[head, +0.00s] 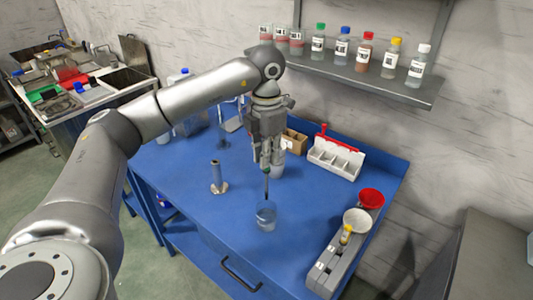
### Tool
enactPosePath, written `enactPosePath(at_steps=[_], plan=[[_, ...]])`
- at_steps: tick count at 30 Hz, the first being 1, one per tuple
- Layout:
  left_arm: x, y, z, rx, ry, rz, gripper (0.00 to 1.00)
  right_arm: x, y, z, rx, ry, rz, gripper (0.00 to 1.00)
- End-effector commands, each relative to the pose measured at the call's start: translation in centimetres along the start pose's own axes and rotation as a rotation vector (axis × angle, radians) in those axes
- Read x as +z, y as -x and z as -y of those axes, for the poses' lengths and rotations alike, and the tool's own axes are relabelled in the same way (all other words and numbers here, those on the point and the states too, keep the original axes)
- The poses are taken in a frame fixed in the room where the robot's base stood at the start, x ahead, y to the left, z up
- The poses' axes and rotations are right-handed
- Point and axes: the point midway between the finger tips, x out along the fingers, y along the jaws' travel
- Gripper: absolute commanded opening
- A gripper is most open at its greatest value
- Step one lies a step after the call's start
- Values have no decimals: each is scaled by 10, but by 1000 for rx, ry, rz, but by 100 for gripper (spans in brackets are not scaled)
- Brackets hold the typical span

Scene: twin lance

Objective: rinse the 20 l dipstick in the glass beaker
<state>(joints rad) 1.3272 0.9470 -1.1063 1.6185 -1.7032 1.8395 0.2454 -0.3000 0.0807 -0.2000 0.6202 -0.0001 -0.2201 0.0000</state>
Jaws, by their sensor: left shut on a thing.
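My left gripper (267,168) points down over the blue bench and is shut on the dipstick. The dipstick (267,187) is a thin dark rod hanging upright below the fingers; its upper part is hidden by them. The glass beaker (266,217) stands on the bench right under it and looks clear with a bluish tint. The rod's lower end is at the beaker's rim in the picture; I cannot tell whether it is inside or just above. My right gripper is not in view.
A metal stand with a tube (218,180) is left of the beaker. A grey rack with red and white funnels (357,220) is at right. A white divided caddy (334,160) and a cardboard box (294,141) are behind. Bottles line a wall shelf (350,77). The bench front is clear.

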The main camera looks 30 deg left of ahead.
Motion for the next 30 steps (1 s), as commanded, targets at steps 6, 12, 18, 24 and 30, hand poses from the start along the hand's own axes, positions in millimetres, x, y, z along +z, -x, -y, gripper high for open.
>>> enactPosePath(at_steps=[6, 12, 18, 24, 30], plan=[[0, 0, 0, 0, 0, 0, 0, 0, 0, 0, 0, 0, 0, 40], [0, 0, 0, 0, 0, 0, 0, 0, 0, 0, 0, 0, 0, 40], [0, 12, 0, 0, 0, 2, 0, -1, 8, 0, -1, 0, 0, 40], [0, 30, 0, 0, 0, 0, 0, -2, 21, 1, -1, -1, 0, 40], [0, 30, 0, 0, 0, -1, 0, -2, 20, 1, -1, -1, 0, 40]])
